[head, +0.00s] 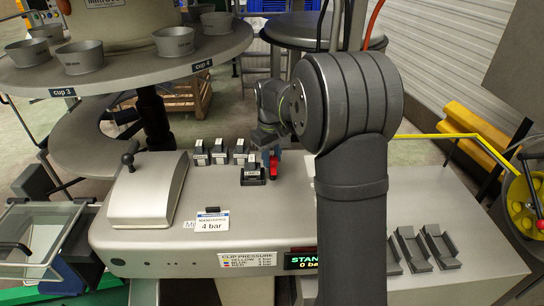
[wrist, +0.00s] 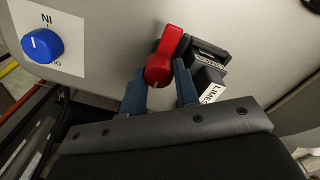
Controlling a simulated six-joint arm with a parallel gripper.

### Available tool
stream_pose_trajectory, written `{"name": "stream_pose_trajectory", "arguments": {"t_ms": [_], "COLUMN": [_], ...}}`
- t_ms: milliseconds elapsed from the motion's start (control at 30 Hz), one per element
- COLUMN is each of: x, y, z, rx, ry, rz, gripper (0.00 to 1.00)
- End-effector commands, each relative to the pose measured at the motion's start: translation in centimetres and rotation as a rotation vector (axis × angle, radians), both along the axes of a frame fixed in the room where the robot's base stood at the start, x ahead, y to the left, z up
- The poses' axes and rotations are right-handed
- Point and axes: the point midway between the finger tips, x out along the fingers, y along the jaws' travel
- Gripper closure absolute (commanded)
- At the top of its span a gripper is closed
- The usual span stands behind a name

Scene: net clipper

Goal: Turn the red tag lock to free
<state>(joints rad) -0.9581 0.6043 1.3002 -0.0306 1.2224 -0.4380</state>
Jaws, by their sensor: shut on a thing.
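The red tag lock (wrist: 160,70) shows in the wrist view as a red knob with a raised lever pointing up and slightly right. My gripper (wrist: 161,92) has its two blue fingers on either side of the round part of the lock, shut on it. In the head view the red lock (head: 273,168) is a small red piece at the back of the machine top, beside a dark block. My gripper (head: 271,150) reaches down there from behind my arm and is mostly hidden.
A dark labelled block (wrist: 207,70) stands close to the right of the lock. A blue knob (wrist: 42,45) on a white plate is to the left. Several small labelled blocks (head: 220,153) stand left of my gripper. A round table with cups (head: 174,41) overhangs the left side.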

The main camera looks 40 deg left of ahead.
Motion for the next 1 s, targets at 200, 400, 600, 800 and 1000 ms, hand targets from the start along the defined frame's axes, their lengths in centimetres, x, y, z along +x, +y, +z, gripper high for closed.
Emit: {"name": "stream_pose_trajectory", "arguments": {"t_ms": [200, 400, 600, 800, 1000], "x": [-0.01, 0.01, 0.02, 0.02, 0.01], "y": [-0.11, -0.15, -0.21, -0.21, -0.11], "z": [0.01, -0.01, -0.02, -0.03, -0.01], "rx": [-0.003, -0.004, -0.005, -0.005, -0.003], "ry": [0.000, 0.001, 0.000, 0.001, 0.000], "rz": [0.056, 0.069, 0.069, 0.068, 0.068], "gripper": [0.94, 0.94, 0.94, 0.50, 0.50]}}
